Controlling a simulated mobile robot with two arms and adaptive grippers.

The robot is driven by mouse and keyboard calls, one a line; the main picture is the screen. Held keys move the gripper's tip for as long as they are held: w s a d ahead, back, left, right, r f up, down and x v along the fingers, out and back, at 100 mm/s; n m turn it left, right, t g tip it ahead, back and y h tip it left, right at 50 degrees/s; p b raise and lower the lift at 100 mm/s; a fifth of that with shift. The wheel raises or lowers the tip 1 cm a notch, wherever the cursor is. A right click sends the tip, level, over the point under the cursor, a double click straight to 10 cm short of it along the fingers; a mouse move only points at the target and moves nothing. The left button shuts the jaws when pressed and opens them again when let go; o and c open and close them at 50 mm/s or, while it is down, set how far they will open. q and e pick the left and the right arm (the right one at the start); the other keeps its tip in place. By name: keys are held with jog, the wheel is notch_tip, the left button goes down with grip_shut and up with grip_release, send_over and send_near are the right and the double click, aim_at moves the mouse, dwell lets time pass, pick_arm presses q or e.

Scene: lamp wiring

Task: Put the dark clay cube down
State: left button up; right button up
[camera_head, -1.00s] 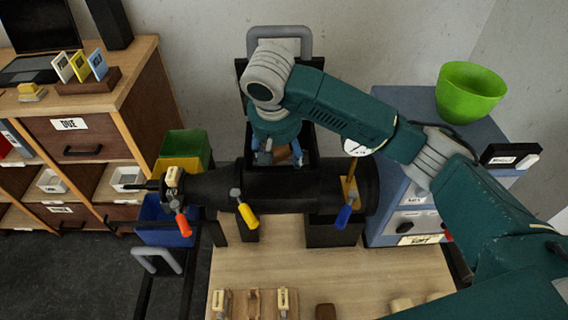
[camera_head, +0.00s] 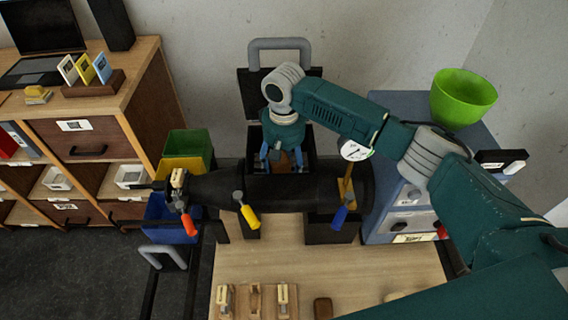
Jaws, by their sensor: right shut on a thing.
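My right gripper (camera_head: 284,160) points down into an open black box (camera_head: 247,90) with a raised lid, behind the black horizontal tube. Its blue fingers are close around a brown piece (camera_head: 285,161), which I take to be the dark clay cube; only a small part of it shows. The tube hides the lower part of the box, so I cannot tell whether the piece touches its floor. My left gripper is not in view.
The black tube (camera_head: 290,190) carries tools with red, yellow and blue handles. A wooden table (camera_head: 290,265) in front holds small wooden pieces and a dark brown block (camera_head: 323,308). A green bowl (camera_head: 463,98) stands on a blue-grey cabinet at right.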

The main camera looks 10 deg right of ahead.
jog(key=shift+f, duration=0.15)
jog(key=o, duration=2)
notch_tip(320, 180, up, 8)
jog(key=shift+f+b, duration=0.15)
jog(key=shift+b, duration=0.95)
